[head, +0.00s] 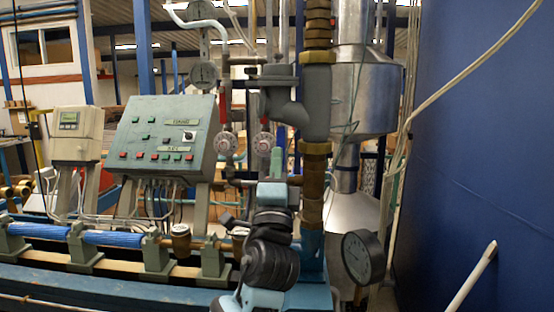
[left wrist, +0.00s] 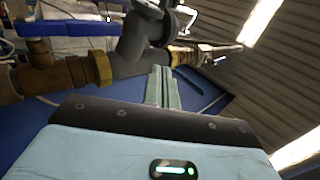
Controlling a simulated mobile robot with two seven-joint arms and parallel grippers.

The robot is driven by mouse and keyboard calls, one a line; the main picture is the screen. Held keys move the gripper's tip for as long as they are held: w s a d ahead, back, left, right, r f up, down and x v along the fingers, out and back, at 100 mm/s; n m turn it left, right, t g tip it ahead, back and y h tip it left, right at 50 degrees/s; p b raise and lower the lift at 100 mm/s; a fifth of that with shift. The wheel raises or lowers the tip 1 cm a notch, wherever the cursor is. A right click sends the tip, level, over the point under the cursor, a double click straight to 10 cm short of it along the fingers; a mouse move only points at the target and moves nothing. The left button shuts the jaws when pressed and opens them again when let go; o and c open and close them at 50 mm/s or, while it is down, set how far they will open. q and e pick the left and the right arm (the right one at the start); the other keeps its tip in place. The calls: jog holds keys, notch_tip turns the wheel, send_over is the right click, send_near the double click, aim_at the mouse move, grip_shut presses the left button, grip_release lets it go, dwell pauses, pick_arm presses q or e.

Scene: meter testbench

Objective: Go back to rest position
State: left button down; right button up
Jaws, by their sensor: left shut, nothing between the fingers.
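My left gripper (head: 278,158) is raised in front of the pipework in the head view, with its arm coming up from the bottom middle. Its pale green fingers also show in the left wrist view (left wrist: 163,88), pressed together with nothing between them. They point towards the grey valve body (left wrist: 132,42) and the brass pipe fittings (left wrist: 82,72). I cannot tell the exact gap between the fingertips and the pipe. In the head view the grey valve body (head: 316,100) stands above and right of the fingers. My right gripper is not in view.
A control panel (head: 165,135) with buttons and a grey meter box (head: 77,132) stand at the left, behind a blue bench (head: 100,290) with a pipe along it. A round gauge (head: 363,257) is right of my arm. A blue wall (head: 490,140) closes off the right side.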

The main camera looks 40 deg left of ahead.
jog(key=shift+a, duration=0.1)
